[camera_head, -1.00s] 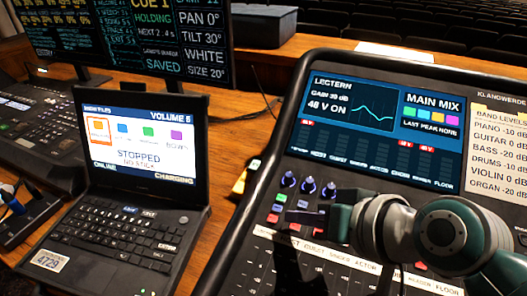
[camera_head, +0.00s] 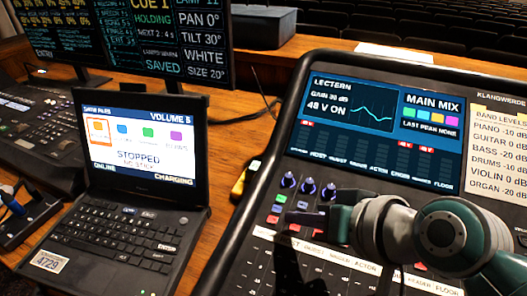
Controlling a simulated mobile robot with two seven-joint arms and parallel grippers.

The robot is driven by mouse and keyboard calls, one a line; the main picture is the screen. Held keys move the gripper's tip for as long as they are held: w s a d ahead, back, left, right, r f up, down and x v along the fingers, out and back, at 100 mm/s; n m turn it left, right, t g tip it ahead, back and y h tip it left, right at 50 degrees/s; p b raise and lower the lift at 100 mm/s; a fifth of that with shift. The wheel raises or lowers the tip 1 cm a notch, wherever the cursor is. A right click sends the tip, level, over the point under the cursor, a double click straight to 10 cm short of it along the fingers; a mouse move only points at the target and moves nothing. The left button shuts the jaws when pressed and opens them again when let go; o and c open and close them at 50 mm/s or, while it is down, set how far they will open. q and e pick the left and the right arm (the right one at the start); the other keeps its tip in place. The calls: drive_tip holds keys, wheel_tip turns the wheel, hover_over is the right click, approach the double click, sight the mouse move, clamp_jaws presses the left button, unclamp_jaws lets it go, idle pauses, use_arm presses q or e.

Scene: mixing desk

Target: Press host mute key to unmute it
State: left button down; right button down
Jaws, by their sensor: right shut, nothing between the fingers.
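The mixing desk (camera_head: 262,195) fills the right side, its screen (camera_head: 335,105) showing LECTERN and MAIN MIX. Below the screen are knobs and small coloured keys, among them a green key (camera_head: 281,198) and a red key (camera_head: 272,219). A white label strip (camera_head: 350,259) crosses the desk, and its HOST label is partly covered. I cannot tell which key is the host mute. My right gripper (camera_head: 290,216) is shut and empty, its fingertips over the key area just right of the red key. Its arm hides keys further right. Whether it touches the panel is unclear. My left gripper is out of view.
A black laptop (camera_head: 120,215) stands open on the wooden table left of the desk. Monitors (camera_head: 190,40) stand at the back, and another console (camera_head: 30,135) is at far left. A paper list (camera_head: 500,150) lies at right.

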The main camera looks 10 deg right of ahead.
sight(297, 240)
drive_tip(key=shift+f, duration=0.1)
idle(0.7)
drive_tip(key=shift+f, duration=0.35)
drive_tip(key=shift+f+b, duration=0.25)
drive_tip(key=shift+b, duration=0.2)
drive_tip(key=shift+r, duration=0.15)
idle(0.4)
drive_tip(key=shift+r+p, duration=0.55)
drive_tip(key=shift+p, duration=0.3)
drive_tip(key=r+p, duration=0.1)
drive_tip(key=p, duration=0.1)
drive_tip(key=r+p, duration=0.1)
drive_tip(key=r, duration=0.1)
drive_tip(key=r+p, duration=0.2)
drive_tip(key=shift+s+a+p, duration=0.15)
drive_tip(key=shift+s+p, duration=0.1)
drive_tip(key=shift+p, duration=0.05)
